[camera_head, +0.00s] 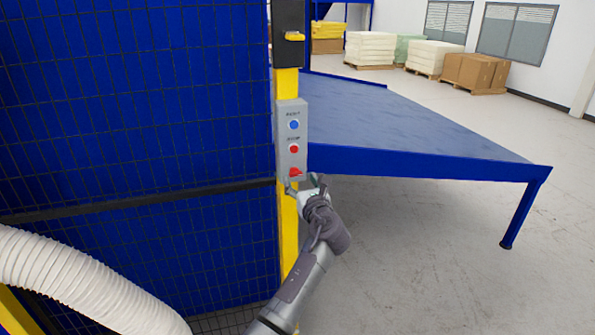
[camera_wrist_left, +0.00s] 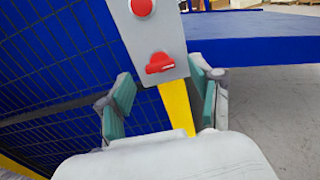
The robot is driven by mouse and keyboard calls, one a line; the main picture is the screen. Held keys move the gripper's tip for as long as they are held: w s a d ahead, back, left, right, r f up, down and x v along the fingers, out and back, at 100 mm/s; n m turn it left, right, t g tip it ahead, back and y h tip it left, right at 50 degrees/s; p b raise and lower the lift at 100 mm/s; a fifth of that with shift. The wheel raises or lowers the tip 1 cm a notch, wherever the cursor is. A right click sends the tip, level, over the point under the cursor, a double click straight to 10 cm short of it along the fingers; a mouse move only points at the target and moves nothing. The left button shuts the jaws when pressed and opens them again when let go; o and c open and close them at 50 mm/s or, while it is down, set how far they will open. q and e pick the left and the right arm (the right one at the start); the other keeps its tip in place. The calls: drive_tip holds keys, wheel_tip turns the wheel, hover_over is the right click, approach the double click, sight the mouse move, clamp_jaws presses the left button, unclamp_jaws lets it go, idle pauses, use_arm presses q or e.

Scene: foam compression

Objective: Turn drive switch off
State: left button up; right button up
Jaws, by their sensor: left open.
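The drive switch is a red rotary knob (camera_head: 295,172) at the bottom of a grey control box (camera_head: 291,108) on a yellow post. In the left wrist view the red knob (camera_wrist_left: 160,63) has its handle lying roughly horizontal. A blue button (camera_head: 294,125) and a red button (camera_head: 294,149) sit above it on the box. My left gripper (camera_head: 306,184) is just below the knob; it also shows in the left wrist view (camera_wrist_left: 165,98), with its fingers open, one to each side of the box's lower end and apart from the knob. My right gripper is out of view.
A blue mesh fence (camera_head: 130,100) stands left of the yellow post (camera_head: 288,235). A blue table (camera_head: 400,125) extends to the right behind the box. A white corrugated hose (camera_head: 80,285) lies at lower left. Open floor is at right.

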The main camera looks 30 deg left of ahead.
sight(296, 174)
use_arm(q)
drive_tip(key=shift+p+x, duration=0.3)
drive_tip(key=shift+x, duration=1.5)
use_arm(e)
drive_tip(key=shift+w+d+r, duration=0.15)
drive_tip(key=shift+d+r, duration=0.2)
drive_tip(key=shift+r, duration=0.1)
use_arm(q)
drive_tip(key=shift+s, duration=0.1)
drive_tip(key=c, duration=1.2)
drive_tip(key=shift+o, duration=0.2)
